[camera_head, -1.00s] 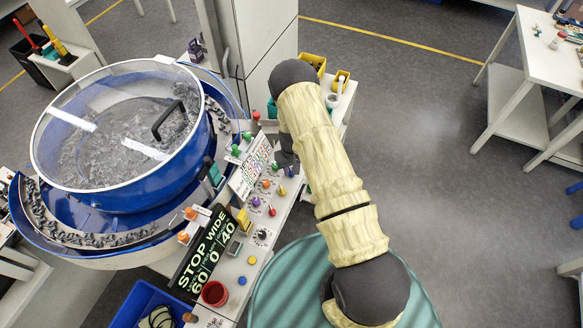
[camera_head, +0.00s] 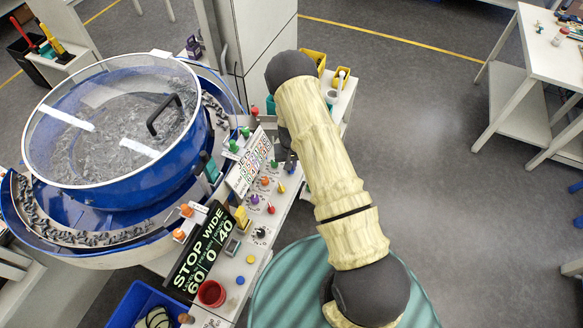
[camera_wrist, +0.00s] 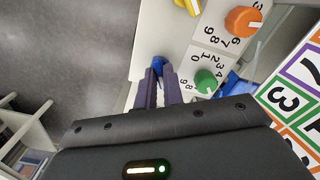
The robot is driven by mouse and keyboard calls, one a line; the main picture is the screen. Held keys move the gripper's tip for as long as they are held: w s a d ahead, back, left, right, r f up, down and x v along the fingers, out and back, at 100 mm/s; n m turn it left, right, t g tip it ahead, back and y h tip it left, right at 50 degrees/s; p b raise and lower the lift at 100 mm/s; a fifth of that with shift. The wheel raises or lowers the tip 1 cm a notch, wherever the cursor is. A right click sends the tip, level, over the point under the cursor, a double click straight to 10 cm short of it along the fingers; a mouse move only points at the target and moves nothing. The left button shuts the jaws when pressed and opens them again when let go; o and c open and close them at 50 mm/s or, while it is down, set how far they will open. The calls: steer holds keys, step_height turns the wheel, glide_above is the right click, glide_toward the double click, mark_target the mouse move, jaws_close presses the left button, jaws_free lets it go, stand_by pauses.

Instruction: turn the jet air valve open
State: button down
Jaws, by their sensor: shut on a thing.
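My gripper (camera_wrist: 158,78) is shut on a small blue knob (camera_wrist: 158,62) at the panel's edge in the wrist view. I take it to be the jet air valve; its label is not readable. The fingers cover most of it, so its turn angle cannot be told. In the head view my arm reaches over the control panel (camera_head: 225,305), and its forearm hides most of the gripper. A green knob (camera_wrist: 205,80) with a number scale sits just right of the fingers, and an orange knob (camera_wrist: 243,20) lies beyond it.
The blue feeder bowl (camera_head: 150,185) with its clear lid stands left of the panel. A display (camera_head: 203,250) reads "STOP WIDE" with 60, 0, 40.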

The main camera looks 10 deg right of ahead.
steer(key=m+b, duration=0.3)
steer(key=shift+w+f+m, duration=0.1)
steer(key=shift+f+m, duration=0.05)
steer(key=shift+m, duration=0.15)
steer(key=m+b, duration=0.1)
steer(key=m, duration=0.2)
steer(key=shift+m+b, duration=0.3)
steer(key=shift+b, duration=0.1)
steer(key=m+b, duration=0.1)
steer(key=m, duration=0.2)
steer(key=shift+m, duration=0.3)
steer(key=shift+d+r+m+b, duration=0.1)
steer(key=shift+m+b, duration=0.05)
steer(key=shift+m, duration=0.85)
steer(key=shift+r+m+b, duration=0.1)
steer(key=shift+m+b, duration=0.05)
steer(key=shift+m, duration=0.85)
steer(key=c, duration=1.5)
jaws_free()
